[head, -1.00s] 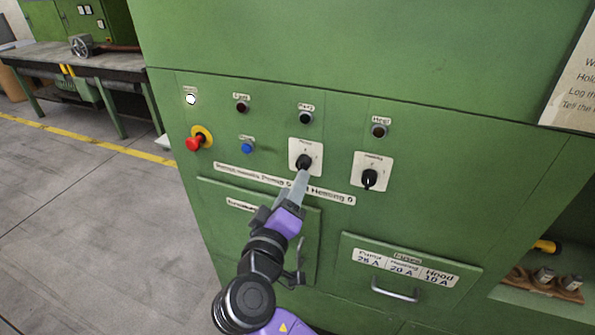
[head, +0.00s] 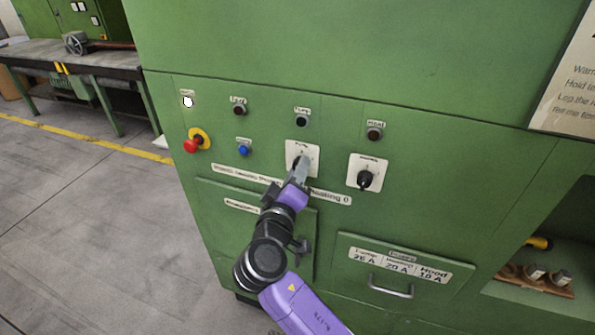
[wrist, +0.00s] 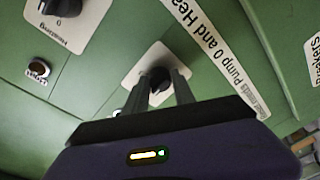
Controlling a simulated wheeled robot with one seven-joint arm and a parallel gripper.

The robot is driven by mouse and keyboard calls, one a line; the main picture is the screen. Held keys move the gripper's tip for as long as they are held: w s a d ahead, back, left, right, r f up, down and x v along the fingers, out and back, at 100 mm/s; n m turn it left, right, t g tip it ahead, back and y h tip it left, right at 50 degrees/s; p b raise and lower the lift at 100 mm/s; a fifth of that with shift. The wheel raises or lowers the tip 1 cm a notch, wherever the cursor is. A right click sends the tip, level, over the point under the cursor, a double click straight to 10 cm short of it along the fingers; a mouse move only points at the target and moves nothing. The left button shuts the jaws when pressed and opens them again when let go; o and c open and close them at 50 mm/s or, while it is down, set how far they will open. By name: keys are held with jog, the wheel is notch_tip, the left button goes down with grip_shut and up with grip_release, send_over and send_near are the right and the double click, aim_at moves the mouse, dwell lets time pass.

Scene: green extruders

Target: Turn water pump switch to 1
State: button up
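The pump switch is a black rotary knob (wrist: 160,80) on a white square plate (head: 293,148) on the green cabinet front. In the head view my gripper (head: 303,168) covers most of the knob, so its pointer direction is hidden. In the wrist view my gripper (wrist: 162,82) has its two grey fingers apart, one on each side of the knob. I cannot tell whether they press on it. The heating switch (head: 365,180), a like black knob on a white plate, is to the right; it also shows in the wrist view (wrist: 62,5).
A red emergency button (head: 192,145) on yellow, a blue button (head: 243,150) and several dark lamps are on the panel nearby. A label strip (head: 245,174) runs below the switches. A drawer handle (head: 390,287) sticks out lower right. Open floor lies left.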

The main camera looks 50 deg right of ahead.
grip_shut()
jog(key=shift+f+b, duration=0.15)
jog(key=shift+b, duration=0.45)
jog(key=m+b, duration=0.6)
jog(key=b, duration=0.5)
jog(key=m+h+b, duration=0.1)
jog(key=m+b, duration=0.5)
jog(key=b, duration=0.5)
jog(key=shift+g, duration=0.3)
jog(key=shift+m, duration=0.3)
